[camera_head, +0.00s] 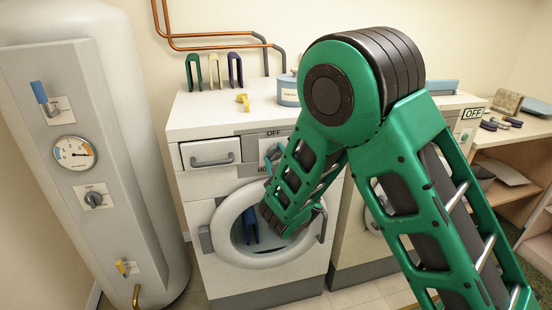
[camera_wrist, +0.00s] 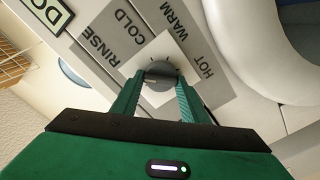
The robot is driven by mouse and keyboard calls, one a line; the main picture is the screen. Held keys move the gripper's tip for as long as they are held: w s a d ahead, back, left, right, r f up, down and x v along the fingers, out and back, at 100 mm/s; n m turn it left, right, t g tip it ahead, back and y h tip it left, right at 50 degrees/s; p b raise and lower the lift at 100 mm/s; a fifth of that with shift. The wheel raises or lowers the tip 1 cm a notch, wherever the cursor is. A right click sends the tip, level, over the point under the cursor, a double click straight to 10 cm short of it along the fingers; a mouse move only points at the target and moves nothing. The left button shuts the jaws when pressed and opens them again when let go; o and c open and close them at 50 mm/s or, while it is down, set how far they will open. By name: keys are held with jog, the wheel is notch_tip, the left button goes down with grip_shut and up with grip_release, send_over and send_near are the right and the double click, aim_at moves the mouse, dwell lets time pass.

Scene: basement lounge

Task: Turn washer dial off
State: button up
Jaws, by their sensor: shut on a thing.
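The washer (camera_head: 213,182) is the white front-loader at the centre of the head view, with OFF and a partly hidden HOT label on its panel. Its dial is mostly behind my arm there. In the wrist view the grey round dial (camera_wrist: 161,72) sits on a white square plate among RINSE, COLD, WARM and HOT labels. My gripper (camera_wrist: 160,84) has its two green fingers on either side of the dial, shut on it. Which setting the dial points to is unclear. In the head view my fingertips are hidden by my arm.
The round washer door (camera_head: 221,225) is below the panel. A second machine (camera_head: 350,232) with an OFF label (camera_head: 473,112) stands right of it. A tall grey tank (camera_head: 105,190) with a gauge and knob is on the left. Small items and a pot (camera_head: 288,94) stand on top.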

jog(key=n, duration=0.4)
jog(key=shift+f+n, duration=0.2)
jog(key=shift+n, duration=0.1)
jog(key=shift+f+n, duration=0.1)
jog(key=shift+n, duration=2.1)
jog(key=o, duration=1)
jog(key=shift+s, duration=0.15)
jog(key=v, duration=1)
jog(key=shift+s, duration=0.2)
jog(key=shift+d, duration=0.1)
